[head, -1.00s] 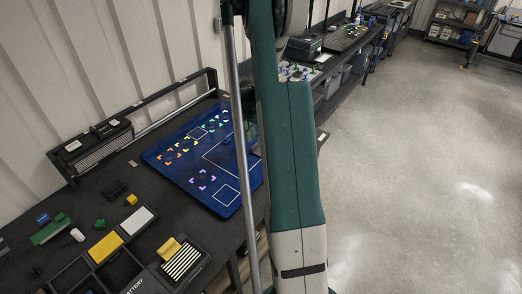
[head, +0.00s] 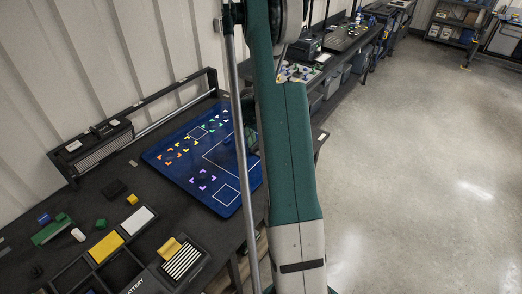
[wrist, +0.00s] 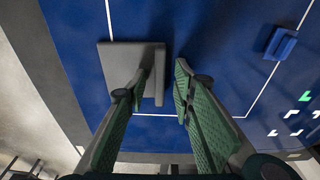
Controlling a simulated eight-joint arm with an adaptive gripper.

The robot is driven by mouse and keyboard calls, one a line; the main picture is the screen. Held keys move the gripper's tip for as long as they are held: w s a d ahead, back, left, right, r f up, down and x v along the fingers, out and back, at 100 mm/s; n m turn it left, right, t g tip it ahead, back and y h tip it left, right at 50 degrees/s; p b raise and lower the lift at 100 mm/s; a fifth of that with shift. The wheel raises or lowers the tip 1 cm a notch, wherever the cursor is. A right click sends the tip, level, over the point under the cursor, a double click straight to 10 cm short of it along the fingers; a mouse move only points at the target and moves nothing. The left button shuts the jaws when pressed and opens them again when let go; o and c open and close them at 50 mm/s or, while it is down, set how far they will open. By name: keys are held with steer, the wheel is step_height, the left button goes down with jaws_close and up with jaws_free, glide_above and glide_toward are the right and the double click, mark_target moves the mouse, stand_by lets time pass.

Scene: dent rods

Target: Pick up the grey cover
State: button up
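The grey cover (wrist: 122,72) is a flat square plate with a raised upright grip (wrist: 158,76) near its right edge. It lies on the blue mat (wrist: 215,50) in the wrist view. My gripper (wrist: 160,78) is open, with its green-padded fingers on either side of the raised grip. The left finger overlaps the plate in the picture and is close to the grip. There is a gap between the grip and the right finger. I cannot tell whether either finger touches. In the head view my arm hides the cover and most of the gripper.
A blue block (wrist: 283,43) sits on the mat to the right. The mat (head: 180,165) has white outlines and coloured corner marks. A rail (head: 170,120) runs behind.

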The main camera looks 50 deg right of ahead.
steer(key=shift+c, duration=0.5)
jaws_close()
steer(key=shift+r, duration=0.2)
step_height(320, 180, up, 10)
steer(key=shift+f+b, duration=0.2)
steer(key=shift+b, duration=0.1)
stand_by(0.6)
